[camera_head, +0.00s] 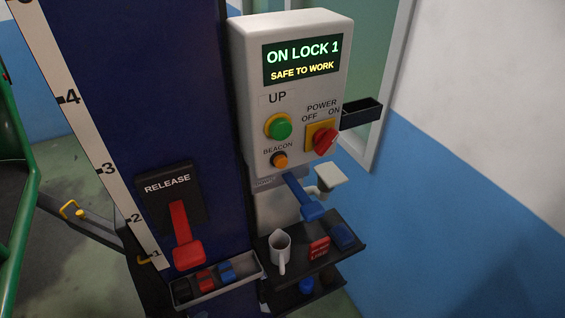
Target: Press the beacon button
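The beacon button (280,160) is a small round orange button in a dark collar. It sits low on the left of the white control box (240,80), under the label BEACON. Above it is a green UP button (279,126) in a yellow ring. To its right is a red rotary power switch (324,140) on a yellow plate. The box's display (302,60) is lit and reads ON LOCK 1, SAFE TO WORK. Neither of my grippers shows in the head view.
A red release lever (184,235) is on the blue column (190,80), left of the box. A black tray (361,113) juts out at right.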

